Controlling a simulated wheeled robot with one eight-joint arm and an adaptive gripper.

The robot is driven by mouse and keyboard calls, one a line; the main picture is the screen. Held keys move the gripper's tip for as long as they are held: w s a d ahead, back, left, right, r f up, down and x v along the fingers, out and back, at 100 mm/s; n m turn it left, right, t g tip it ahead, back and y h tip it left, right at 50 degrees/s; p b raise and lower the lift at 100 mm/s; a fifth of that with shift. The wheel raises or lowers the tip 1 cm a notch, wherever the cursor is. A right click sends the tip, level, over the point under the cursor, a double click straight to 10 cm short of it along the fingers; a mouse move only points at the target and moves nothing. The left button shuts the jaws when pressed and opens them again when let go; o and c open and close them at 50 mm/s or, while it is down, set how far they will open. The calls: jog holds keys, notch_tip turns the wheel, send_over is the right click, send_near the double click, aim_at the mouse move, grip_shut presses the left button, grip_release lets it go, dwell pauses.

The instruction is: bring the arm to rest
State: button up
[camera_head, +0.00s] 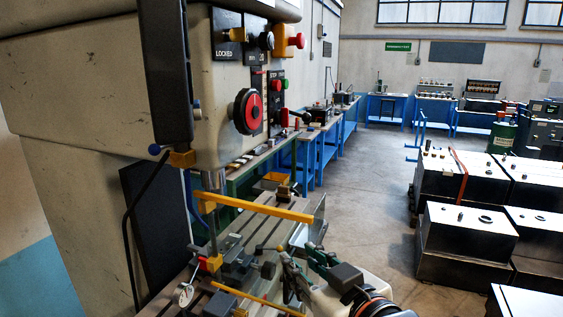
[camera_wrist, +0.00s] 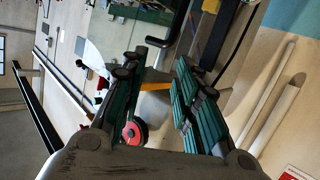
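My gripper (camera_head: 297,252) is at the lower middle of the head view, in front of the machine's work table (camera_head: 262,232). My arm reaches it from the bottom edge. In the wrist view the two green-padded fingers (camera_wrist: 158,70) stand apart. Nothing is held between them. A red dial (camera_wrist: 134,133) shows in the gap, behind the fingers. Whether the fingers touch anything on the work table cannot be told.
The large machine (camera_head: 85,80) fills the left, with a red dial (camera_head: 247,111) on its panel. A yellow bar (camera_head: 262,207) crosses above the work table. Dark cabinets (camera_head: 465,240) stand at right. Open floor (camera_head: 372,190) lies between.

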jog(key=s+d+f+m+g+h+b, duration=0.1)
jog(key=s+d+f+m+g+h, duration=0.1)
jog(key=d+f, duration=0.5)
jog(key=s+d+f+m+g+h+b, duration=0.1)
jog(key=d+f+m+g+h, duration=0.3)
jog(key=d+f, duration=0.4)
jog(key=shift+s+d+g, duration=0.4)
jog(key=shift+s+d, duration=0.2)
jog(key=shift+d, duration=0.05)
